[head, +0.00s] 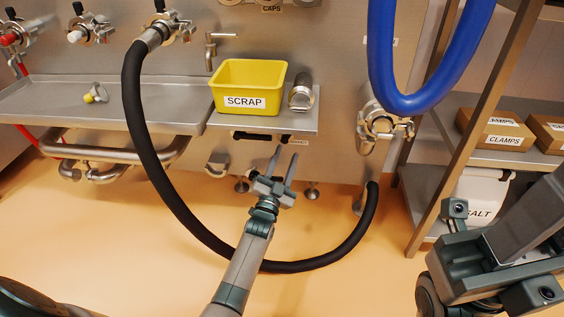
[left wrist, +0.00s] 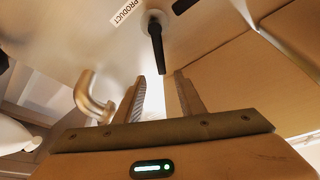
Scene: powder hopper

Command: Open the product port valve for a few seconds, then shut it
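The product port valve shows in the left wrist view as a black lever handle (left wrist: 157,48) on a round pivot, beside a PRODUCT label (left wrist: 127,12). In the head view, a small label (head: 298,142) sits under the shelf, partly hidden; the lever is hard to make out there. My left gripper (head: 281,163) is below the shelf edge, fingers pointing at the panel. In the left wrist view its fingers (left wrist: 166,95) are apart and empty, with the lever's end ahead of the gap, apparently not touched. My right wrist (head: 490,265) is at lower right; its fingers cannot be made out.
A yellow SCRAP bin (head: 248,88) and a metal fitting (head: 302,92) stand on the shelf above. A blue hose (head: 420,100) hangs at right, near a rack with CLAMPS boxes (head: 492,130). A bent metal pipe (left wrist: 88,95) is left of the fingers.

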